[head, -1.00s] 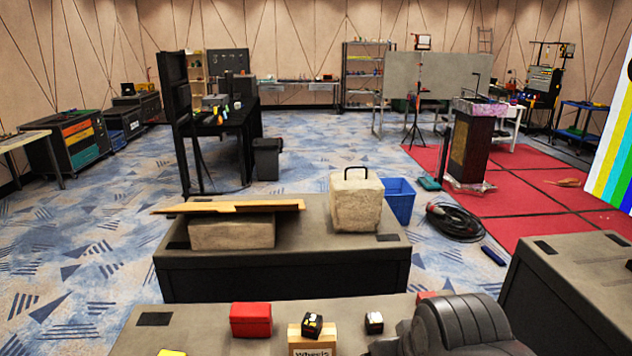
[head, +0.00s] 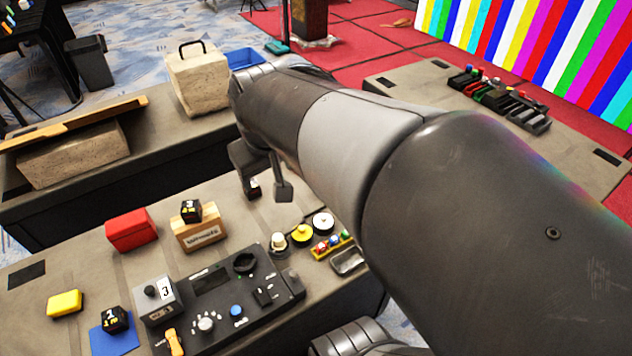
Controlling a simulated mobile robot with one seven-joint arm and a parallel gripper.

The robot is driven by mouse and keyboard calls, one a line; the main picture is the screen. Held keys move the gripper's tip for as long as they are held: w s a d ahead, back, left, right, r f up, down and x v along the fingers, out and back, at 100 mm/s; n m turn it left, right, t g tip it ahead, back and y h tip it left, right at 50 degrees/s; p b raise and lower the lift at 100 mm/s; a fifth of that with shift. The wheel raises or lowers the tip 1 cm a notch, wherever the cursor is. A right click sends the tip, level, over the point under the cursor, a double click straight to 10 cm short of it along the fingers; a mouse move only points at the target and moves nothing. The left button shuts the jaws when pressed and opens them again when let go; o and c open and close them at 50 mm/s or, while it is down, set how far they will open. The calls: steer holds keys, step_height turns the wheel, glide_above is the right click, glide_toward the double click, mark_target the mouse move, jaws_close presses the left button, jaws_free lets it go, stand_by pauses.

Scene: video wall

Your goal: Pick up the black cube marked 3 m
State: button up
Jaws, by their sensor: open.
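One black cube (head: 191,210) with yellow and white markings sits on top of a small wooden box (head: 199,234). A second black cube (head: 116,320) with similar markings sits on a blue mat (head: 112,336) at the near left. A third dark cube (head: 254,190) with a pale face shows by my gripper's left finger, partly hidden. The markings are too small for me to read surely, so I cannot tell which is marked 3 m. My gripper (head: 267,187) is open, fingers downward, right of the wooden box. I cannot tell whether it touches the third cube.
A red box (head: 131,230) stands left of the wooden box. A control panel (head: 225,301), a grey box labelled 3 (head: 159,300) and a yellow block (head: 65,304) occupy the near table. A stone-like block (head: 197,82) stands on the table behind.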

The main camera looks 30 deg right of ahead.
steer(key=w+d+f+g, duration=0.3)
steer(key=w+d+f, duration=0.6)
steer(key=w+d, duration=0.4)
steer(key=shift+n+g+y, duration=0.5)
steer(key=shift+g, duration=0.1)
steer(key=w+d+f, duration=0.2)
steer(key=d+f, duration=0.2)
steer(key=f, duration=0.1)
steer(key=w+d+f, duration=0.2)
steer(key=d+f, duration=0.2)
steer(key=f, duration=0.2)
steer(key=w+d+f, duration=0.2)
steer(key=d+f, duration=0.2)
steer(key=f, duration=0.2)
steer(key=shift+w+f, duration=0.1)
steer(key=shift+w, duration=0.15)
step_height(320, 180, down, 5)
steer(key=shift+f, duration=0.1)
steer(key=f, duration=0.5)
steer(key=shift+w+d, duration=0.15)
steer(key=shift+w, duration=0.05)
steer(key=c, duration=1.1)
